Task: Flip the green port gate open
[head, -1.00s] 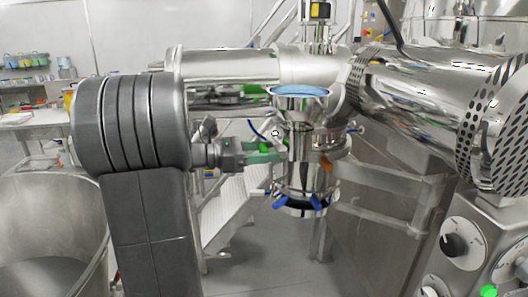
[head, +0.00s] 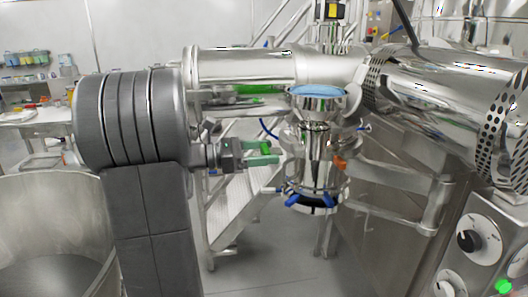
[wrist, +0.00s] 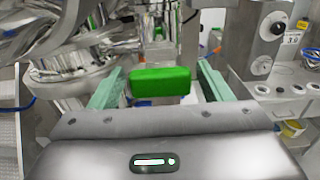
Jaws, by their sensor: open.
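The green port gate shows as a bright green block (wrist: 160,82) in the wrist view, lying between the two pale teal fingers of my gripper (wrist: 158,88). Gaps show on both sides of it, so the jaws are open around it and not clamped. In the head view my gripper (head: 264,155) points right toward the steel port vessel, and a bit of the green gate (head: 265,148) shows at the fingertips. The vessel (head: 317,140) stands just right of the fingers. How the gate joins the vessel is hidden.
A large perforated steel cylinder (head: 440,90) and a horizontal pipe (head: 240,65) lie near the vessel. A control panel with knobs (head: 470,240) is at lower right. A round steel bin (head: 50,240) is at lower left. Metal stairs (head: 235,205) stand behind.

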